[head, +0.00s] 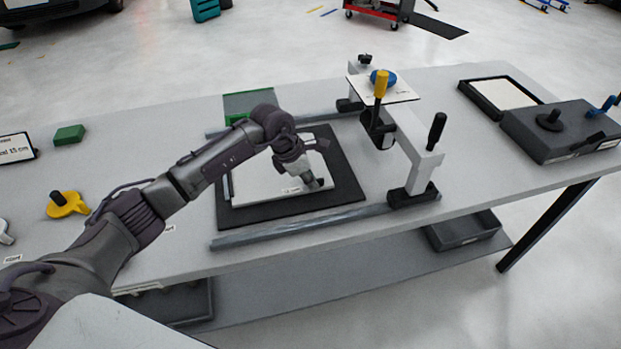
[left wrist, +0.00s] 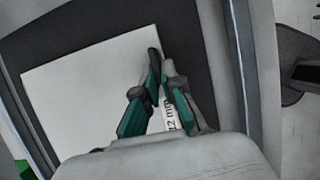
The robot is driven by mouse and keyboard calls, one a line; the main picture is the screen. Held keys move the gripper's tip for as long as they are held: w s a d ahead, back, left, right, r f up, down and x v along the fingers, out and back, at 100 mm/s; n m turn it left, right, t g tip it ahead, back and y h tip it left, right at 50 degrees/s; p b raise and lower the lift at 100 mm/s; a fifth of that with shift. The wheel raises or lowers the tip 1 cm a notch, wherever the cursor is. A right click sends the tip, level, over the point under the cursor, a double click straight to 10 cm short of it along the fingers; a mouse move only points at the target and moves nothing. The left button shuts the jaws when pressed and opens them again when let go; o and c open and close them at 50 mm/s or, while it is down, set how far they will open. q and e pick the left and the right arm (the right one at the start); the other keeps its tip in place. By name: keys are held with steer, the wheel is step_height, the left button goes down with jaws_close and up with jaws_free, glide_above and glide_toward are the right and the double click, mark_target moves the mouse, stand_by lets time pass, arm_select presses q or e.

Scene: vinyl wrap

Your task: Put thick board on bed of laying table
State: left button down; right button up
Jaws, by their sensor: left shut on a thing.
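A white board (head: 255,187) with a small label lies over the black bed (head: 345,185) of the laying table, between two grey rails. In the left wrist view the label on the board (left wrist: 85,85) reads about "12 mm". I cannot tell whether the board rests flat on the bed or is slightly above it. My left gripper (head: 316,182) is at the board's right part, pointing down, shut on the board; its fingers also show in the left wrist view (left wrist: 160,62) and hide part of the edge. My right gripper is not in view.
A bridge (head: 415,135) with black handles spans the rails on the right, with a white sheet (head: 400,92) and a yellow-handled tool (head: 380,84) on it. A dark box (head: 560,130) and a framed tray (head: 500,95) stand further right. A green block (head: 69,135) and yellow clamp (head: 66,205) are left.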

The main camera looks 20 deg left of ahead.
arm_select(q)
steer(key=shift+f, duration=0.15)
steer(key=c, duration=1.3)
jaws_free()
steer(key=shift+c, duration=0.2)
steer(key=shift+o, duration=0.2)
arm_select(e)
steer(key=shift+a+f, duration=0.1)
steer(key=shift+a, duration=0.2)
arm_select(q)
steer(key=shift+a+r, duration=0.1)
steer(key=shift+r, duration=0.25)
steer(key=b+v, duration=0.3)
steer(key=v, duration=0.8)
steer(key=shift+s+r, duration=0.2)
steer(key=shift+r, duration=0.1)
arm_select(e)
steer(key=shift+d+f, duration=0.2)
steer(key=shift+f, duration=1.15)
